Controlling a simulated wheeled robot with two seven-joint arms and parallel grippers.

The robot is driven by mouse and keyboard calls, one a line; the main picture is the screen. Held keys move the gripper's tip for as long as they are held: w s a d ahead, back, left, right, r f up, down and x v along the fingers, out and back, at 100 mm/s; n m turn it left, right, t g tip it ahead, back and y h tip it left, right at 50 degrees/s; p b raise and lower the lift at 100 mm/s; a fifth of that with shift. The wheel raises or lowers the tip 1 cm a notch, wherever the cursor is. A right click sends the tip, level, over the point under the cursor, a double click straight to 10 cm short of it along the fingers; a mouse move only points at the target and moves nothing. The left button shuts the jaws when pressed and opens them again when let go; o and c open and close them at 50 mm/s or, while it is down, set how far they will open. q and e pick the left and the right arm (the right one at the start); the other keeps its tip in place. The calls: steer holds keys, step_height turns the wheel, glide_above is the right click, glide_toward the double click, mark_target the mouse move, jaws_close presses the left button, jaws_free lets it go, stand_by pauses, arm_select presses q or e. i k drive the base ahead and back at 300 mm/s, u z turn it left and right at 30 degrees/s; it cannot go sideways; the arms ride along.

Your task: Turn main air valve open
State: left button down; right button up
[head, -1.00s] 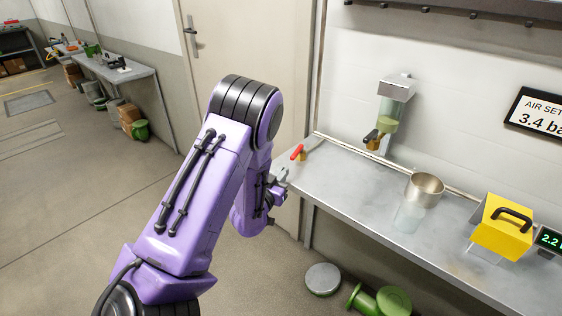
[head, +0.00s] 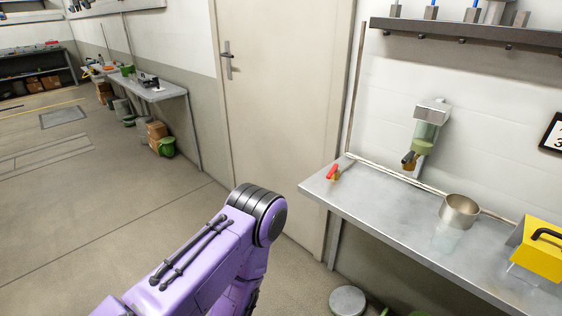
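A small valve with a red lever (head: 331,171) and a brass-coloured body sits at the left end of the grey metal bench, near its back edge. The lever lies slanted in the picture; I cannot tell from this view whether the valve is open or closed. My purple arm rises from the bottom of the head view, left of the bench and apart from the valve. Neither of my grippers shows; the arm's lower end runs out of the frame.
The bench (head: 400,228) carries a metal cup (head: 459,211) and a yellow block with a black handle (head: 541,248). A green-bowled filter unit (head: 427,130) hangs on the wall.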

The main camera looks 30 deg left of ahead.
mark_target(335, 169)
steer(key=u, duration=0.6)
steer(key=i, duration=1.15)
steer(key=z, duration=0.3)
